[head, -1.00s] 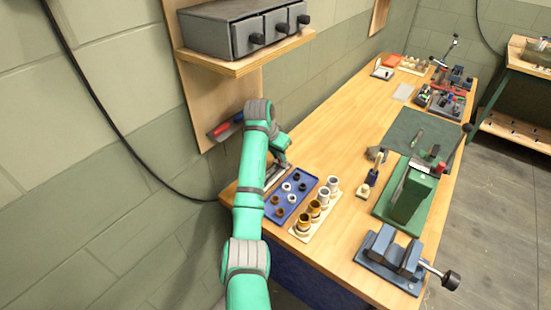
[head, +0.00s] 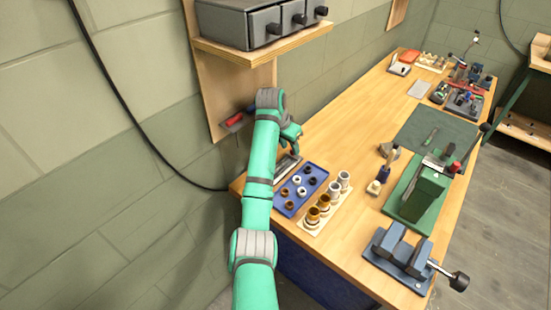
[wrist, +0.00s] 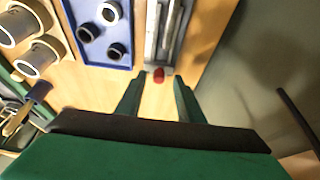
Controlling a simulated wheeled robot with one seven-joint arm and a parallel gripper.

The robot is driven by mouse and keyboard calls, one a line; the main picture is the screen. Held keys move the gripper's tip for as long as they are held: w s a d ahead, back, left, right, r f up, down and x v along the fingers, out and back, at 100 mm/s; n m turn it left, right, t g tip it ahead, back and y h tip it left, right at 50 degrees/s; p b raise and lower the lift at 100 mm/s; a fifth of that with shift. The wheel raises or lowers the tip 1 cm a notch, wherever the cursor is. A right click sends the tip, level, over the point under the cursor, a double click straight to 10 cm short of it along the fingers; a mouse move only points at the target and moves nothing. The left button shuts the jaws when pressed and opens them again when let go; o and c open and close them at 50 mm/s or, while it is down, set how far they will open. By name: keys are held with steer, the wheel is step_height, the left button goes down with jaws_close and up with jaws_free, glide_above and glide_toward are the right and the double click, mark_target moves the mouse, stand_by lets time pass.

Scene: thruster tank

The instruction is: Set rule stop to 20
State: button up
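A grey metal rule fixture (head: 287,168) lies along the bench's left edge, beside a blue tray. In the wrist view the rule fixture (wrist: 150,40) shows as a long pale rail with a red knob (wrist: 158,75) at its near end. My gripper (wrist: 157,92) is open, its two green fingers apart, with the red knob a little beyond the gap between the fingertips. Nothing is between the fingers. In the head view my gripper is mostly hidden behind my wrist. The scale marks and the stop's setting are too small to read.
The blue tray (head: 289,204) of rings and a pale rack (head: 313,226) of cylinders stand close beside the rule. A green press (head: 428,190) and a blue vise (head: 398,262) stand further right. Drawers (head: 250,22) sit on a wall shelf above.

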steer(key=s+a, duration=0.2)
steer(key=s, duration=0.1)
steer(key=s+a, duration=0.2)
steer(key=s, duration=0.1)
steer(key=s+a, duration=0.2)
steer(key=s, duration=0.1)
steer(key=shift+a+f, duration=0.1)
steer(key=shift+a, duration=0.2)
